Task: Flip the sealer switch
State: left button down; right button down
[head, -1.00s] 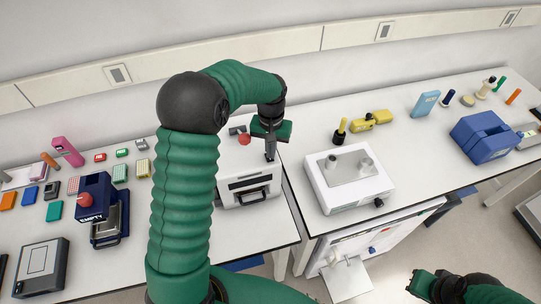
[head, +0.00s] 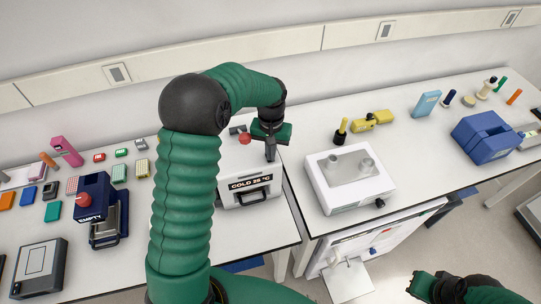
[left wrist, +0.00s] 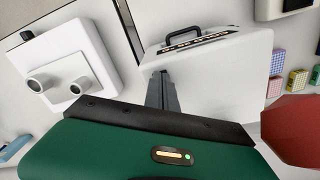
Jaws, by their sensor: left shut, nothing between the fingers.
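The sealer, a white box (head: 228,199) with a black front handle, stands left of the gap between the benches. Its front display (head: 250,184) reads "COLD 25 °C". A red knob (head: 245,139) shows at its top; a large red shape (left wrist: 296,130) shows in the left wrist view. My left gripper (head: 270,156) is shut and empty, pointing down at the sealer's right rear part. In the left wrist view its fingers (left wrist: 157,82) overlap the white casing (left wrist: 230,75); contact cannot be told. I cannot make out the switch. My right gripper (head: 424,283) is low at the right, its fingers unclear.
A white machine with two round posts (head: 335,192) stands right of the sealer. A dark blue device marked "EMPTY" (head: 93,195) stands at the left among small coloured racks and boxes. A blue machine (head: 486,137) is far right. Bare bench lies in front of the sealer's left side.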

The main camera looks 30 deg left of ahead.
pick_arm(q)
jog(key=shift+f, duration=0.1)
jog(key=shift+s, duration=0.1)
jog(key=r+p, duration=0.3)
jog(key=shift+w+r, duration=0.15)
jog(key=shift+w, duration=0.05)
notch_tip(320, 180, up, 4)
jog(key=p, duration=0.3)
jog(key=shift+s, duration=0.1)
